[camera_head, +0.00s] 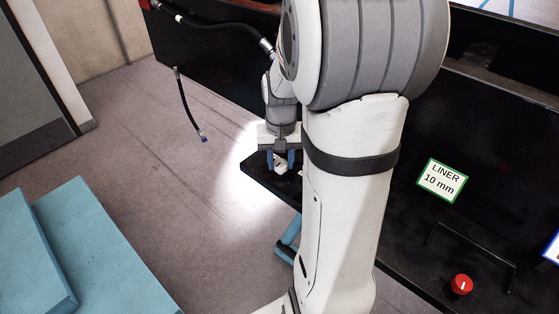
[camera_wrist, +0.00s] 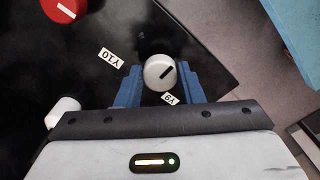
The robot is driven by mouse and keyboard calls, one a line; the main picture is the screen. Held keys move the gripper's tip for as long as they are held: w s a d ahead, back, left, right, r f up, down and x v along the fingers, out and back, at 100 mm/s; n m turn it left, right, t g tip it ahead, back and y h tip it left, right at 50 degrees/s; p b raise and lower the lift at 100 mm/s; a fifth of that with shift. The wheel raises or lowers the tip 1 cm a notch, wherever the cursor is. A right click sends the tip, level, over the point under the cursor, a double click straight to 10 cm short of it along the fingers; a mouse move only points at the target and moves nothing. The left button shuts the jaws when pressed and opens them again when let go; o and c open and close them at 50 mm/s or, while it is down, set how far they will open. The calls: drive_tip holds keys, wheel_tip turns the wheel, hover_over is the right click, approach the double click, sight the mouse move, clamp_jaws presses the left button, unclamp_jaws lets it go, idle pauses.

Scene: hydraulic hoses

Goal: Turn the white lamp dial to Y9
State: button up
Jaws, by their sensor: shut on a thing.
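The Y9 label (camera_wrist: 170,99) lies just below the dial, partly by the right finger. The Y10 label (camera_wrist: 111,58) lies to the upper left; both read upside down. In the head view my gripper (camera_head: 280,161) is at the panel's left corner, with the white dial (camera_head: 281,169) small between its fingers.
A red dial (camera_wrist: 64,9) with a white mark is at the wrist view's top left, and a white rounded part (camera_wrist: 62,112) at lower left.

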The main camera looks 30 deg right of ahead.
sight(281, 163)
drive_tip(key=shift+w+r, duration=0.1)
drive_tip(key=o, duration=1)
wheel_tip(281, 163, up, 8)
drive_tip(key=shift+f+b, duration=0.15)
drive_tip(key=shift+b, duration=0.2)
